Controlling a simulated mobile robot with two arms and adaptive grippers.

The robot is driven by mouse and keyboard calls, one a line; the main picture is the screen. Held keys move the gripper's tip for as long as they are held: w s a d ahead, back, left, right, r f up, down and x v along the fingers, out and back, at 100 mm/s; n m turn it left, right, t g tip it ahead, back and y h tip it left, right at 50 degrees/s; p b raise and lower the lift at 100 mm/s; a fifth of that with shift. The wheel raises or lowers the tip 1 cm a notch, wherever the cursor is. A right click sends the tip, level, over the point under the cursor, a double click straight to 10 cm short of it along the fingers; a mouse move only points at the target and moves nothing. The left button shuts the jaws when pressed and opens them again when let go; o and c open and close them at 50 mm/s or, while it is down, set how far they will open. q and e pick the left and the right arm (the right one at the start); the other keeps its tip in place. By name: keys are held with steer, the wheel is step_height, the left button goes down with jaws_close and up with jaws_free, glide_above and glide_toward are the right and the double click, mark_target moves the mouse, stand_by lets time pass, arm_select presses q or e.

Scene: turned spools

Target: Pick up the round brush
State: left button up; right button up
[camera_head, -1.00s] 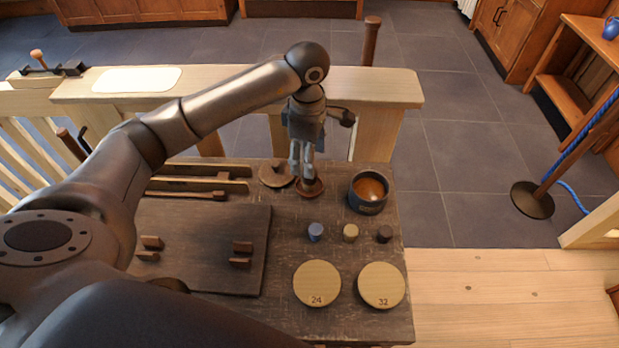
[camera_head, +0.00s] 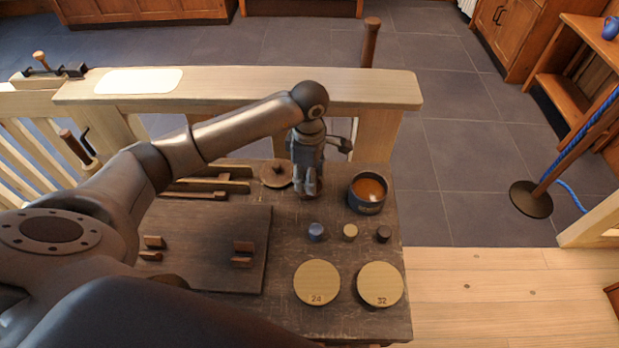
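My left gripper (camera_head: 308,188) points down over the back of the dark workbench, just left of the dark pot (camera_head: 367,194) with amber contents. A round reddish-brown piece, likely the round brush, showed under the fingertips earlier; the gripper now hides nearly all of it. The fingers look close together, but I cannot tell whether they are shut on it. A round wooden disc with a knob (camera_head: 277,173) lies just left of the gripper. My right gripper is not in view.
Blue, tan and dark small cylinders (camera_head: 316,232) stand in front of the gripper. Two numbered round discs (camera_head: 317,282) lie nearer the front. A dark board (camera_head: 205,250) lies at left. A pale wooden rail (camera_head: 230,85) runs behind the bench.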

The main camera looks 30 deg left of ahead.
arm_select(q)
steer(key=c, duration=0.6)
steer(key=shift+o, duration=0.2)
steer(key=shift+r, duration=0.1)
steer(key=shift+r, duration=0.5)
steer(key=s+d+r+b, duration=0.2)
steer(key=s+d+r, duration=0.5)
steer(key=s+r, duration=0.4)
steer(key=shift+s+r, duration=0.4)
steer(key=shift+s, duration=0.1)
steer(key=shift+d, duration=0.1)
